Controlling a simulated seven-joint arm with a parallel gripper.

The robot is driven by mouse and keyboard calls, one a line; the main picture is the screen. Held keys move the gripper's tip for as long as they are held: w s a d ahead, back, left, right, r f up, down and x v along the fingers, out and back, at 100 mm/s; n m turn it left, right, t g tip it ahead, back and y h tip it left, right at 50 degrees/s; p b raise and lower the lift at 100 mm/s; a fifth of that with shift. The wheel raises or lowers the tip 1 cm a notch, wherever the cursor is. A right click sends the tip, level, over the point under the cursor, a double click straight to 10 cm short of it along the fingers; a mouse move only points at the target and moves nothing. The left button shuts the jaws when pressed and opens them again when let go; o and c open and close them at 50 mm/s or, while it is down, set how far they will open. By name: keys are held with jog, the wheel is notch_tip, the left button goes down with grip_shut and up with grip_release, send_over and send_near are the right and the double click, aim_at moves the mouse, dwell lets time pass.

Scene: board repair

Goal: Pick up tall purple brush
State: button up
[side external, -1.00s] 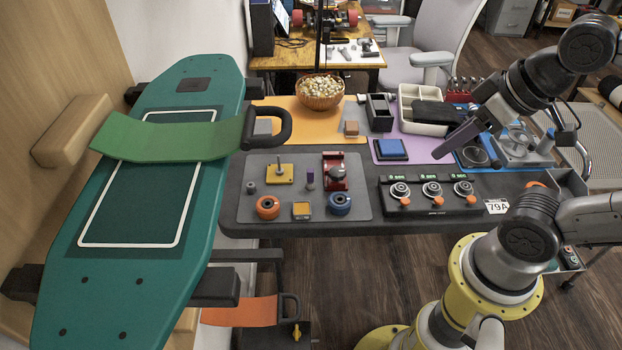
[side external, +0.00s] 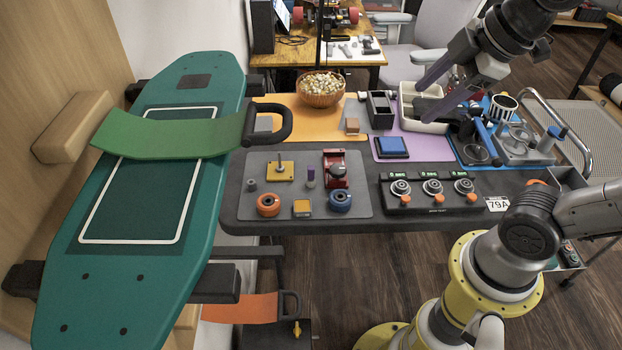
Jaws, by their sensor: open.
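A small upright purple piece (side external: 311,178) with a paler top stands on the grey mat (side external: 270,228), between the yellow plate and the red part. It may be the purple brush; it is too small to tell bristles. My gripper (side external: 424,98) is open, with its two long fingers apart and pointing left and down. It is above the cream tray (side external: 408,90) on the purple mat, well to the right of and behind the purple piece. Nothing shows between the fingers. They hide part of the tray.
Around the purple piece are a yellow plate with a pin (side external: 280,173), a red part (side external: 337,170), an orange wheel (side external: 268,204) and a blue wheel (side external: 340,201). A control box (side external: 432,194) stands to the right. The popcorn bowl (side external: 321,90) is behind.

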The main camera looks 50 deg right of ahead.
jog(key=w+n+g, duration=0.1)
jog(key=w+n, duration=0.6)
jog(key=w, duration=0.4)
jog(key=n+g, duration=0.4)
jog(key=n, duration=0.2)
send_over(311, 167)
notch_tip(311, 167, down, 14)
jog(key=shift+g, duration=0.5)
jog(key=f, duration=1.4)
jog(key=shift+s, duration=0.25)
jog(key=shift+w+f, duration=0.2)
jog(key=shift+f, duration=2.8)
grip_shut()
